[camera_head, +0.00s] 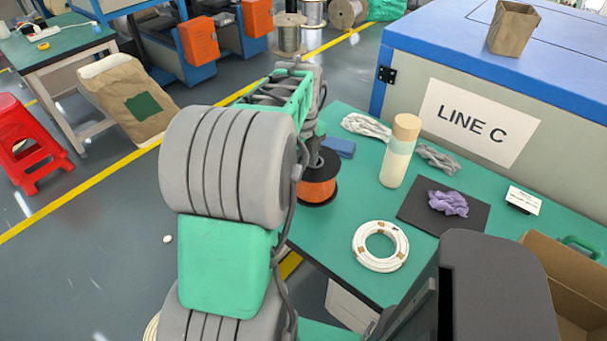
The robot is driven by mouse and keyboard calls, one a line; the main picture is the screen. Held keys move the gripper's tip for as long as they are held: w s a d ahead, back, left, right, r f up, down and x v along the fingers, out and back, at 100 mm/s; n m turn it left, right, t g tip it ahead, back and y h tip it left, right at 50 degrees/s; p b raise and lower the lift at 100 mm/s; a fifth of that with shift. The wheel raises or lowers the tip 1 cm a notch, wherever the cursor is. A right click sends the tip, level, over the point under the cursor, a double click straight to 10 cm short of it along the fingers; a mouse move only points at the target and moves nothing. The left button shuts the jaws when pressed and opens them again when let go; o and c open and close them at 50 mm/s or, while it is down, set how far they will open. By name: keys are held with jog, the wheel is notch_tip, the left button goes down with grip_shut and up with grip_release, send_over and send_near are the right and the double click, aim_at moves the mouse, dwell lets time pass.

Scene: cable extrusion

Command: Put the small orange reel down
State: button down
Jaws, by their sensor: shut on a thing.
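The small orange reel (319,188) has dark flanges and orange winding. It is at the left edge of the green table (336,236), just below my gripper (314,150). My gripper is shut on the reel from above, with its fingers mostly hidden behind my arm. The reel is upright. I cannot tell whether its bottom flange touches the table top or hangs slightly above it.
Right of the reel are a blue block (339,148), a tan-capped bottle (399,152), a white cable coil (380,246) and a black mat (416,216) with a purple bundle (449,203). A cardboard box (567,268) stands right. Bare green surface lies between reel and coil.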

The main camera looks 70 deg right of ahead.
jog(key=shift+w+d+f, duration=0.1)
jog(key=shift+d+f, duration=0.1)
jog(key=shift+f, duration=0.55)
jog(key=shift+w+d+f, duration=0.15)
jog(key=shift+f, duration=0.55)
jog(key=shift+w+d+f, duration=0.1)
jog(key=shift+d+f, duration=0.1)
jog(key=shift+f, duration=0.55)
jog(key=shift+f, duration=0.25)
jog(key=c, duration=0.6)
grip_release()
jog(key=shift+c, duration=0.2)
jog(key=shift+r, duration=0.1)
